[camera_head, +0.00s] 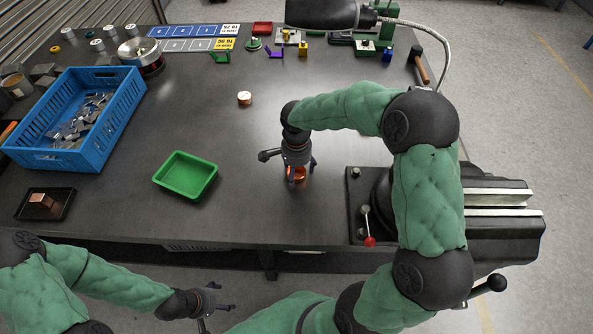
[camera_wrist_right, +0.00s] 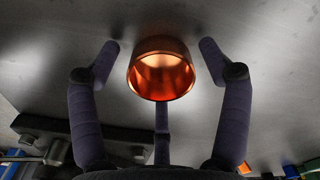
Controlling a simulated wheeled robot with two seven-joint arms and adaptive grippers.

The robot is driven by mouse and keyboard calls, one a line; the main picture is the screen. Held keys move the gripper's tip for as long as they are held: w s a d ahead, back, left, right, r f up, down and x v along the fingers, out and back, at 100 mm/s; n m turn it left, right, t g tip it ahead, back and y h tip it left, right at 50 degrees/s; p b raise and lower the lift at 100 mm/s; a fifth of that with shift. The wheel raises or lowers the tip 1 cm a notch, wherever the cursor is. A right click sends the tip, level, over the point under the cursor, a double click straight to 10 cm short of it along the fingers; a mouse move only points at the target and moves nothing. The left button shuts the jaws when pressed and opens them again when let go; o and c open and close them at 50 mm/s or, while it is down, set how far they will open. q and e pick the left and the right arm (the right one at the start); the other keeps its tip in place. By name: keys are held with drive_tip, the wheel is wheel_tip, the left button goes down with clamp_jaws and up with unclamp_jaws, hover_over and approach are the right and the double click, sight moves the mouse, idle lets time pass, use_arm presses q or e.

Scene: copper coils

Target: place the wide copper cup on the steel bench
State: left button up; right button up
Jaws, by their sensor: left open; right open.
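The wide copper cup (camera_wrist_right: 161,72) is between the spread fingers of my right gripper (camera_wrist_right: 160,52), its open mouth facing the wrist camera. Gaps show between the cup and both side fingers; a third finger is close below its rim, and I cannot tell if it touches. In the head view the cup (camera_head: 298,178) shows partly under my right gripper (camera_head: 299,168), over the steel bench (camera_head: 240,140). It appears to rest on the bench. My left gripper (camera_head: 217,298) is open and empty, off the bench's front edge at the bottom.
A green tray (camera_head: 186,175) lies left of the cup. A small copper piece (camera_head: 244,98) stands farther back. A blue crate (camera_head: 112,133) of metal parts and a black tray (camera_head: 64,210) with a copper block are at left. A vise (camera_head: 490,225) stands at right.

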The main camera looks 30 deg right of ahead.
sight(296, 176)
wheel_tip(296, 176, up, 12)
drive_tip(key=p, duration=0.4)
drive_tip(key=shift+r, duration=0.2)
drive_tip(key=shift+f, duration=0.1)
